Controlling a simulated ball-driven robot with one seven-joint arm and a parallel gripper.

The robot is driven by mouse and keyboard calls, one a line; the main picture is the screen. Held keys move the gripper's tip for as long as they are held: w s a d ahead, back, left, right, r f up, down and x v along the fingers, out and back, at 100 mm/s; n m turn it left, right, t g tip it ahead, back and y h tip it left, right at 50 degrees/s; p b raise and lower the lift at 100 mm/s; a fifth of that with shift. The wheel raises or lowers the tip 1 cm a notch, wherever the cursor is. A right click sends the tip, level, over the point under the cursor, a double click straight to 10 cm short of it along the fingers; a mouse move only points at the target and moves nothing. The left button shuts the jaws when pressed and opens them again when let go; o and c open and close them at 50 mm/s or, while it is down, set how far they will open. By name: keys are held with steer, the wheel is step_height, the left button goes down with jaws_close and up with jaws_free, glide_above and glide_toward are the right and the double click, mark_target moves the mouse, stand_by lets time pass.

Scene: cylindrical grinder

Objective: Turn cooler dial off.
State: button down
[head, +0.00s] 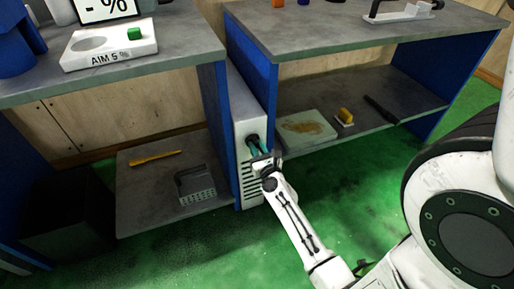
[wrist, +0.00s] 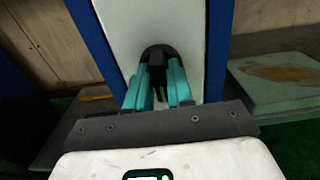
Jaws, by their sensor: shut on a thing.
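The cooler (head: 250,180) is a narrow white cabinet between the two workbenches, with vent slots low on its front. Its black dial (head: 252,140) sits high on the front face. In the wrist view the dial (wrist: 158,62) is a dark round knob with a raised grip. My gripper (head: 258,148) reaches up to it from the lower right. In the wrist view the teal fingers of my gripper (wrist: 158,75) stand either side of the dial's grip and are shut on it. The fingers hide part of the dial, and no marking of its setting is readable.
Blue bench side panels (head: 219,130) flank the cooler closely. The right lower shelf holds a stained board (head: 306,128), a yellow-topped brush (head: 346,115) and a dark tool (head: 381,108). The left lower shelf (head: 150,205) holds a yellow tool (head: 155,158) and a grey block (head: 195,186). Green floor lies open in front.

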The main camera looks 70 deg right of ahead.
steer(key=shift+n, duration=0.5)
steer(key=shift+a+f+n+p, duration=0.15)
steer(key=shift+n+p, duration=1.25)
steer(key=shift+n, duration=4.4)
steer(key=shift+d+f+n+p, duration=0.2)
steer(key=shift+n+p, duration=1.15)
steer(key=shift+n, duration=4.45)
steer(key=shift+a+f+n+p, duration=0.2)
steer(key=shift+n+p, duration=1.2)
steer(key=shift+n, duration=4.7)
steer(key=shift+f, duration=0.1)
